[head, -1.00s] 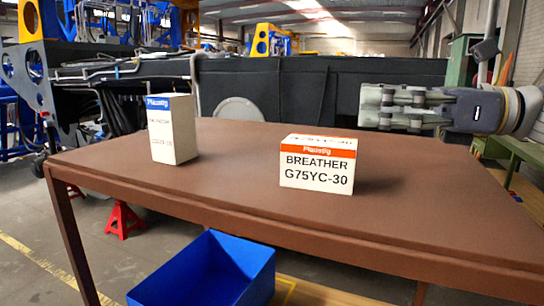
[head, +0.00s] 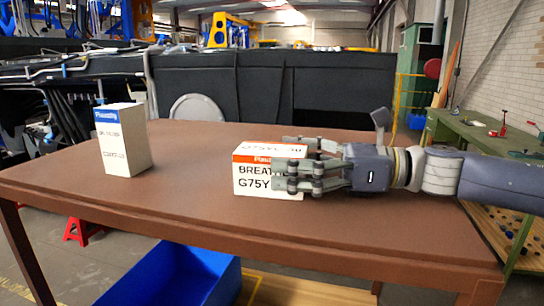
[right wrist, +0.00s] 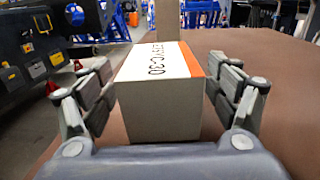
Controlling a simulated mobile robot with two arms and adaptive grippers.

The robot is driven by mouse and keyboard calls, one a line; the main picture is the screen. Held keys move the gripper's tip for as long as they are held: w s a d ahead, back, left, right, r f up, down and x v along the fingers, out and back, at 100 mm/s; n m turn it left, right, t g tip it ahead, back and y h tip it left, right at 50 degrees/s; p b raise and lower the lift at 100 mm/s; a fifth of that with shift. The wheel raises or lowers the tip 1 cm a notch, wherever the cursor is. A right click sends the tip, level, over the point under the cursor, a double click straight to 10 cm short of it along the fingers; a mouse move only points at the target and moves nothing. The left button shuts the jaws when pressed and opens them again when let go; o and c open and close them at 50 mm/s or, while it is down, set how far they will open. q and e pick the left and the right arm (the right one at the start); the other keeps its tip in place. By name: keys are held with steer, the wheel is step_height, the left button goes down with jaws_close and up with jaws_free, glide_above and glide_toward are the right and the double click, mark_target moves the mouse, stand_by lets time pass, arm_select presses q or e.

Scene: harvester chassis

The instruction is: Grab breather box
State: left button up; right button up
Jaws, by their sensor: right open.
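The breather box (head: 252,178) is white with an orange band and stands on the brown table. In the head view my right gripper (head: 285,170) comes in from the right and covers the right part of its front. In the right wrist view the breather box (right wrist: 158,92) sits between the two open fingers of my right gripper (right wrist: 165,100). A gap shows between the box and each finger. My left gripper is not in view.
A taller white box with a blue band (head: 123,140) stands on the left of the brown table (head: 190,215). A blue bin (head: 185,275) is below the table's front edge. A green workbench (head: 480,130) is at the right. The table's middle is clear between the boxes.

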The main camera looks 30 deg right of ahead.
steer(key=shift+p+x, duration=0.5)
steer(key=shift+x, duration=0.95)
steer(key=shift+s+d, duration=0.1)
steer(key=shift+c, duration=0.8)
steer(key=c, duration=1.1)
steer(key=shift+r, duration=0.1)
